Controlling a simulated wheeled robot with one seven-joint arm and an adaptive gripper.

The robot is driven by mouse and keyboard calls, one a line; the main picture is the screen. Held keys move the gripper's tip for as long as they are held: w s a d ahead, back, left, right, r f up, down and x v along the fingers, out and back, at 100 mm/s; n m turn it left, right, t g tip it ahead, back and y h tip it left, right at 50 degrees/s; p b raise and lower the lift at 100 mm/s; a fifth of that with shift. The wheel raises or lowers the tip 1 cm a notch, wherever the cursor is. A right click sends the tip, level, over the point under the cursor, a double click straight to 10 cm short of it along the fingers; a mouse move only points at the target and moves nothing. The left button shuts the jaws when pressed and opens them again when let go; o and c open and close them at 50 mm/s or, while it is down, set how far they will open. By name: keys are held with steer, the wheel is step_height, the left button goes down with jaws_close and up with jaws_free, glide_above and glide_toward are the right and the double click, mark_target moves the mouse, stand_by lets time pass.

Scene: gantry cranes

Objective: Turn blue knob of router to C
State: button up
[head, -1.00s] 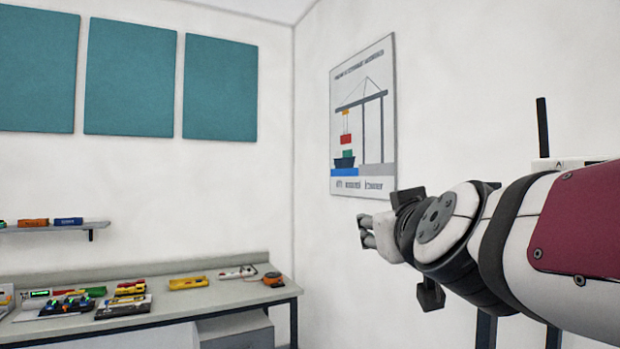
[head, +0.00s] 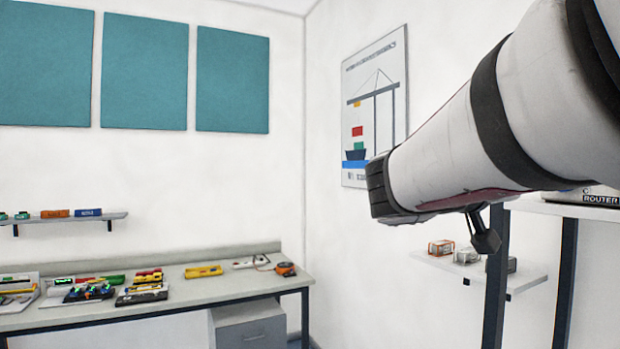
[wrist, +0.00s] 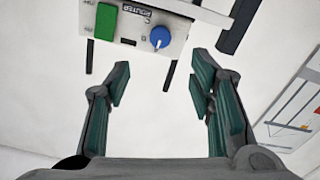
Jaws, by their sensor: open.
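The router (wrist: 185,40) is a pale box at the top of the wrist view, shown upside down, with a dark "ROUTER" label. Its round blue knob (wrist: 160,37) has a pale mark toward its lower edge in the picture. A letter C stands above and left of the knob. My gripper (wrist: 160,78) is open and empty, its fingers spread below the router with the knob between their lines, apart from it.
A green block (wrist: 105,22) sits on the router's front beside the label. A workbench (head: 215,297) with coloured items stands at left. A crane poster (head: 375,110) hangs on the wall.

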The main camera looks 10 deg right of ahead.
steer(key=x, duration=1.2)
steer(key=shift+p, duration=0.45)
steer(key=c, duration=1.2)
